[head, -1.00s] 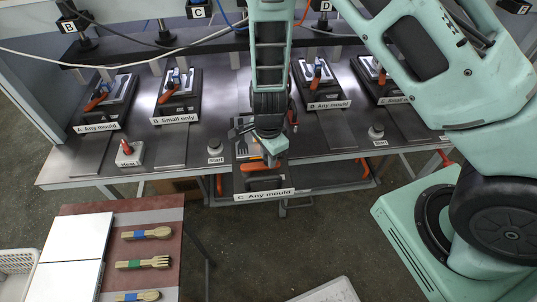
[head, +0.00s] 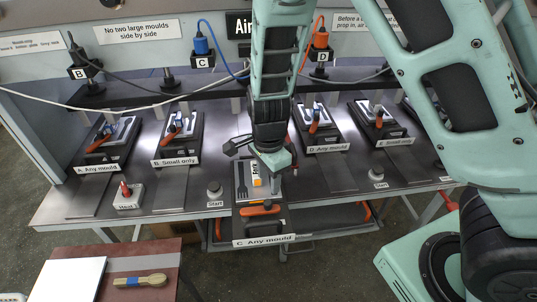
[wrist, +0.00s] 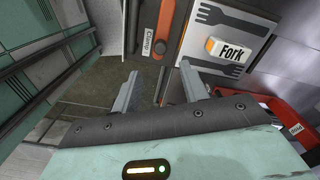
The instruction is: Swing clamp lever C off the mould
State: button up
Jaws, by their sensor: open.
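Station C, labelled "C Any mould" (head: 263,240), stands at the front middle in the head view. The orange clamp lever C (head: 262,209) lies along the mould's front edge, beside the plate. In the wrist view the lever (wrist: 166,30) runs next to a "Clamp" label, apart from the fork shape. My gripper (wrist: 160,84) is open and empty, its fingertips near the lever and mould edge. Part of the lever's lower end is hidden.
Stations A (head: 98,168), B (head: 177,162) and D (head: 326,150) stand behind on the metal bench. Start buttons (head: 214,190) stand near its front edge. A red rail or tray (wrist: 290,118) shows right in the wrist view.

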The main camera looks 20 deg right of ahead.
notch_tip(320, 180, up, 8)
jog(key=shift+f, duration=0.15)
dwell(0.5)
jog(key=s+a+n+b, duration=0.2)
jog(key=s+n+b, duration=0.1)
jog(key=s+n, duration=0.7)
jog(key=s+a+n+b, duration=0.1)
jog(key=s+n+b, duration=0.3)
jog(key=s+n, duration=0.6)
jog(key=n, duration=0.3)
jog(key=shift+s+a+r+y, duration=0.2)
jog(key=shift+a+r+y, duration=0.1)
jog(key=shift+a+r, duration=0.05)
